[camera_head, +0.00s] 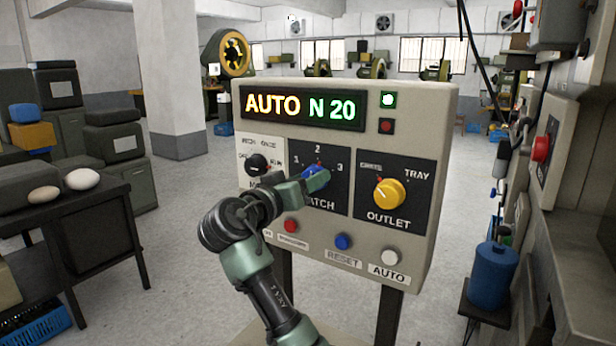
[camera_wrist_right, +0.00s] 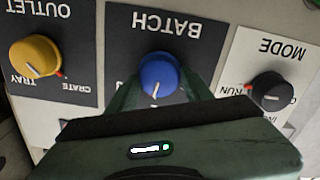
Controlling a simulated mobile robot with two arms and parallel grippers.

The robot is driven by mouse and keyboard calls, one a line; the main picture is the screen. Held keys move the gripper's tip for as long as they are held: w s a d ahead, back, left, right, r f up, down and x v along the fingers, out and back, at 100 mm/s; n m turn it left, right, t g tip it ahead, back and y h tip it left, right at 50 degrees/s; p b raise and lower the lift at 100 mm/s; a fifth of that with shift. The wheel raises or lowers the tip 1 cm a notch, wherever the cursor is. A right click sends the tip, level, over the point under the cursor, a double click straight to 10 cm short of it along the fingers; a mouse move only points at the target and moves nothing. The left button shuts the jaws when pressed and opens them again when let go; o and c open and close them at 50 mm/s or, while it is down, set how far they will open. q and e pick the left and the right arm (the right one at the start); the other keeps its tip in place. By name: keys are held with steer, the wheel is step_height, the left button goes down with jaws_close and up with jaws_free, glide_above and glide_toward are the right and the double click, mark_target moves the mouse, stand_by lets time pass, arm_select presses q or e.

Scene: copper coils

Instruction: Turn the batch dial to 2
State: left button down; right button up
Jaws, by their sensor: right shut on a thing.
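The batch dial (camera_head: 322,178) is a blue round knob on a black plate marked 1, 2 and 3. My right gripper (camera_head: 306,183) reaches it from the left, and its fingers partly cover it in the head view. In the right wrist view, which shows the panel upside down, the fingers lie on both sides of the blue dial (camera_wrist_right: 159,74), shut on it. Its white pointer line points down in that view, roughly toward the panel's top; the numbers there are hidden behind the gripper. My left gripper is not in view.
The black mode dial (camera_head: 257,164) is left of the batch dial, and the yellow outlet dial (camera_head: 389,193) is right. Red (camera_head: 291,226), blue (camera_head: 343,241) and white (camera_head: 390,256) buttons sit below.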

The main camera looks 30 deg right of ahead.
steer(key=shift+n+p, duration=0.4)
steer(key=shift+n, duration=0.7)
steer(key=o, duration=1.3)
steer(key=shift+o, duration=0.2)
steer(key=b+v, duration=0.2)
steer(key=v, duration=0.5)
steer(key=shift+s+a, duration=0.2)
steer(key=shift+a, duration=0.15)
